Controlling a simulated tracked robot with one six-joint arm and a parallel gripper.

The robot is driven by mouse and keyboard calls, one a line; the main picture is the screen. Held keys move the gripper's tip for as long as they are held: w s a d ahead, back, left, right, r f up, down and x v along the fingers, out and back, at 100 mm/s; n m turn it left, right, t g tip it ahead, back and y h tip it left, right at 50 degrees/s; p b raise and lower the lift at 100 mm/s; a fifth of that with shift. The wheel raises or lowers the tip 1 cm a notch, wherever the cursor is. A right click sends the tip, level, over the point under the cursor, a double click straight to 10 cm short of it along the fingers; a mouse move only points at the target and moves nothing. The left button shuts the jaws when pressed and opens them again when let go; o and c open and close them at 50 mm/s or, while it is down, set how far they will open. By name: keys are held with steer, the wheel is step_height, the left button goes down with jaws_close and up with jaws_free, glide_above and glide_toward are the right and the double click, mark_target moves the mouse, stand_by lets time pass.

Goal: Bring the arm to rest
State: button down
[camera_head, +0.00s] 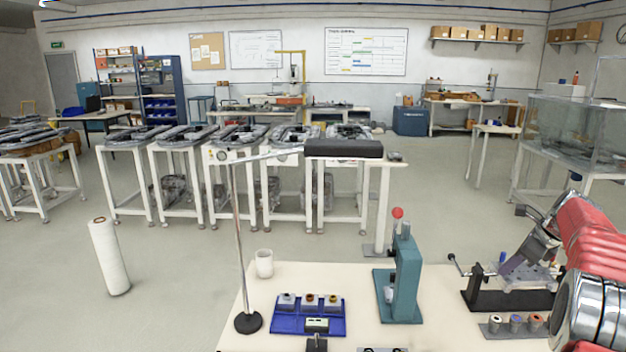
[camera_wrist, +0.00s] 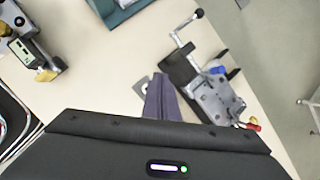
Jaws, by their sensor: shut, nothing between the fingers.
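My arm, red with metal joints, comes in at the right edge of the head view. My gripper (camera_head: 511,265) hangs over the right part of the cream table (camera_head: 350,285), by the black-based crank fixture (camera_head: 480,298). In the wrist view, its grey-purple fingers (camera_wrist: 160,96) are together with nothing visible between them. The crank fixture (camera_wrist: 205,85) appears just right of the fingers there. I cannot tell whether the fingertips touch it.
A teal press (camera_head: 405,280) with a red knob, a blue tray (camera_head: 285,316), a lamp stand (camera_head: 240,240) and a white cup (camera_head: 264,263) stand on the table. Several small spools (camera_head: 516,323) sit near the fixture. Grey floor lies beyond.

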steer(key=s+a+r+n+h, duration=0.1)
steer(key=s+a+r+n, duration=0.1)
steer(key=s+a+n, duration=1.2)
steer(key=s+a+r+n+h, duration=0.1)
steer(key=s+a+r+n, duration=0.1)
steer(key=s+a+n, duration=1.1)
steer(key=s+a, duration=1)
steer(key=s, duration=0.2)
steer(key=shift+s+a+r+n+t, duration=0.15)
steer(key=shift+s+a+n+t, duration=0.15)
steer(key=shift+s+a+n, duration=0.1)
